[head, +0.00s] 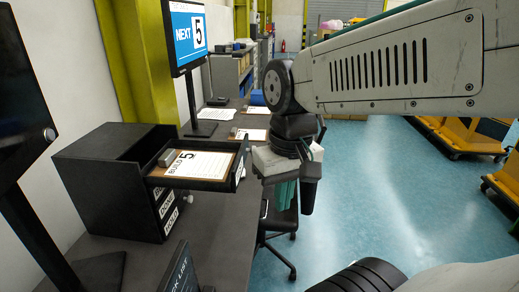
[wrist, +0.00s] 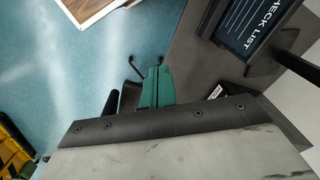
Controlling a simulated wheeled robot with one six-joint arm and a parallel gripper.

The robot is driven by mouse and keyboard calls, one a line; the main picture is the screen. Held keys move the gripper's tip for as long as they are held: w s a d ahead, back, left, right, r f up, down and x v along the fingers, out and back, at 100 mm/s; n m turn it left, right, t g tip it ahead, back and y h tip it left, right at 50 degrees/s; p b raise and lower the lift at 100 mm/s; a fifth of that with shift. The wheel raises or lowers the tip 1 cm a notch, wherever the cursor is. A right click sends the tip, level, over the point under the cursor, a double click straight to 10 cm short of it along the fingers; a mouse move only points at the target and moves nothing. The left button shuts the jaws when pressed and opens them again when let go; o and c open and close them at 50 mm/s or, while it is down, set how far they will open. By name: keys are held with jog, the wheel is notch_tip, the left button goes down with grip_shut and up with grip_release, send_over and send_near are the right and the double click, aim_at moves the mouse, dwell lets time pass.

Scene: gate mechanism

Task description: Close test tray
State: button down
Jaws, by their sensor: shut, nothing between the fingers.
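In the head view, a black drawer cabinet (head: 105,185) stands on the desk. Its top tray (head: 215,185) is pulled out to the right and holds a board with a white sheet (head: 203,164) reading "BUILD 5" and a small grey block (head: 167,157). My gripper (head: 287,194) points down to the right of the tray's front, apart from it, beyond the desk edge. Its teal fingers are shut and empty; they also show in the wrist view (wrist: 157,88). The tray is not clearly recognisable in the wrist view.
Lower drawers with white labels (head: 167,204) are shut. A screen (head: 187,35) reading "NEXT 5" stands behind the cabinet. A checklist display (head: 178,270) is at the front; it also shows in the wrist view (wrist: 252,25). A chair (head: 280,222) stands below my gripper.

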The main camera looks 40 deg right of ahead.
jog(key=w+d+r+m+t, duration=0.2)
jog(key=w+d+m+t, duration=0.4)
jog(key=w+d, duration=1.4)
jog(key=w+a+x, duration=0.1)
jog(key=a+x, duration=0.1)
jog(key=x, duration=0.9)
jog(key=shift+r+n+t, duration=0.2)
jog(key=shift+n+t, duration=0.2)
jog(key=shift+w, duration=0.15)
